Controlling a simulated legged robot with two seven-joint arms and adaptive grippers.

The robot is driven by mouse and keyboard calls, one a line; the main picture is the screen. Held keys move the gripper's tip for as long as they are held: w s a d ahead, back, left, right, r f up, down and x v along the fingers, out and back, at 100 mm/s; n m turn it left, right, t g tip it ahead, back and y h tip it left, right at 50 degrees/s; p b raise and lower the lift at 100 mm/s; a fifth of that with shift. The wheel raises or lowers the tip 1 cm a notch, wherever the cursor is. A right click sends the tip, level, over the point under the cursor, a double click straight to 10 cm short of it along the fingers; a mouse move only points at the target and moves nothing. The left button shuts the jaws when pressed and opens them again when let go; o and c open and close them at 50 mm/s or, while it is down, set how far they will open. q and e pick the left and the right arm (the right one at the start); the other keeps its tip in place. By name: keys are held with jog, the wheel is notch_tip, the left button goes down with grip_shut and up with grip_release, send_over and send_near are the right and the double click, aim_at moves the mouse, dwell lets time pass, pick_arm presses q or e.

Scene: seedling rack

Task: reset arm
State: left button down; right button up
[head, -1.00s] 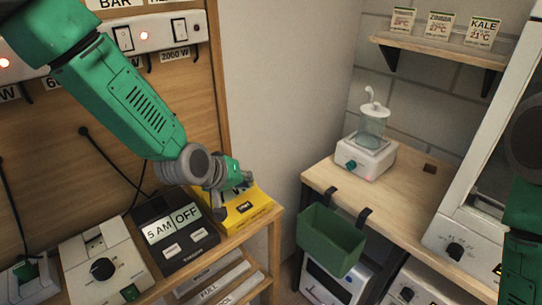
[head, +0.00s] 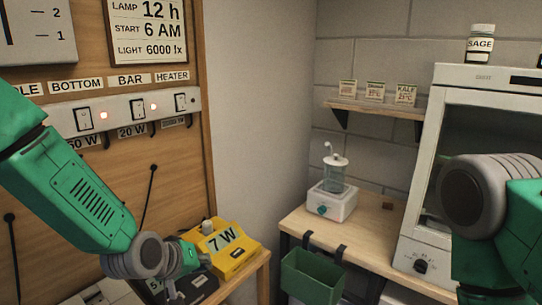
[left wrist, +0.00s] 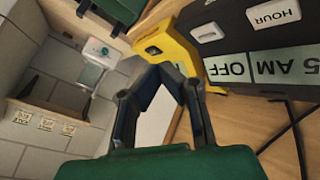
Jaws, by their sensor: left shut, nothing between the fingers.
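My left arm comes in from the left in the head view. Its gripper (head: 176,291) is low in the picture, in front of the black timer box (head: 200,285) and left of the yellow box (head: 236,258) marked 7 W. In the left wrist view the two dark fingers (left wrist: 168,72) lean together at their tips with nothing held. The timer box shows there too (left wrist: 235,30), reading 5 AM and OFF, beside the yellow box (left wrist: 170,45). My right arm shows at the right edge of the head view; its gripper is out of the picture.
A switch strip (head: 125,112) with lit red lamps is on the wooden panel. A green bin (head: 312,277) hangs from the right bench (head: 370,240), which bears a white device (head: 332,200). A small shelf (head: 375,107) holds several seed packets. Open floor space separates the benches.

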pick_arm(q)
jog(key=s+a+f+m+g+y, duration=0.1)
jog(key=s+a+f+g, duration=0.25)
jog(key=s+f, duration=0.7)
jog(key=s+a+f+m+g+y, duration=0.2)
jog(key=s+a+f, duration=0.45)
jog(key=s, duration=0.75)
jog(key=s+a+f+m+g+y, duration=0.15)
jog(key=s+f, duration=0.25)
jog(key=s, duration=0.7)
notch_tip(320, 180, down, 12)
jog(key=b, duration=1.3)
jog(key=shift+s+a+f+g, duration=0.15)
jog(key=shift+s+a+g, duration=0.1)
jog(key=shift+a+g, duration=0.05)
pick_arm(e)
notch_tip(320, 180, down, 13)
jog(key=shift+d, duration=0.35)
pick_arm(q)
jog(key=shift+h, duration=0.25)
pick_arm(e)
jog(key=shift+w, duration=0.1)
pick_arm(q)
jog(key=shift+w+a+f, duration=0.1)
jog(key=shift+a+f, duration=0.05)
jog(key=shift+a, duration=0.1)
pick_arm(e)
jog(key=shift+a, duration=0.25)
